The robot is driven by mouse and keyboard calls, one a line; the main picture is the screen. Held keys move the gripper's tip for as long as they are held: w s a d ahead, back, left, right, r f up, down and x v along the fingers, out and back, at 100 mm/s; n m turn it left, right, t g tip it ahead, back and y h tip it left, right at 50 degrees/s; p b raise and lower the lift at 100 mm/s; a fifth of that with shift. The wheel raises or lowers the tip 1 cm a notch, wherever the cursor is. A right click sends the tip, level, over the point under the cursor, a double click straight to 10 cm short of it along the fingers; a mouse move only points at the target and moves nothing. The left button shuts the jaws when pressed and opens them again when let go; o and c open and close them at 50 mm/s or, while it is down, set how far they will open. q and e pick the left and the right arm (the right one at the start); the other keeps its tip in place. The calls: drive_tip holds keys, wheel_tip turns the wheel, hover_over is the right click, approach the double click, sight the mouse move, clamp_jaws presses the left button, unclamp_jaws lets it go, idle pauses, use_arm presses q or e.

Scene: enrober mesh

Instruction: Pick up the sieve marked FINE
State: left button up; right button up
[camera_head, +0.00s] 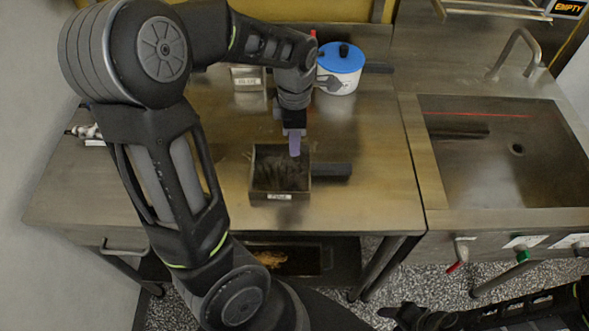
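A square dark-bottomed sieve (259,184) with metal walls sits on the steel table. It has a small white label on its front wall, too small to read surely, and a black handle (331,170) pointing right. A second small labelled metal box (248,84) stands farther back, partly hidden by my arm; its label is not readable. My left gripper (294,146) points down over the first sieve's back edge, with a lavender part at its tip. Whether its fingers are open or touch the sieve is unclear. My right gripper (400,315) is low at the right, away from the table.
A blue-lidded white pot (341,68) with a dark handle stands behind. A metal fitting (88,131) lies at the left edge. The table right of the sieve handle is clear.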

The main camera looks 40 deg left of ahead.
use_arm(q)
drive_tip(key=shift+c, duration=0.2)
clamp_jaws()
idle(1.1)
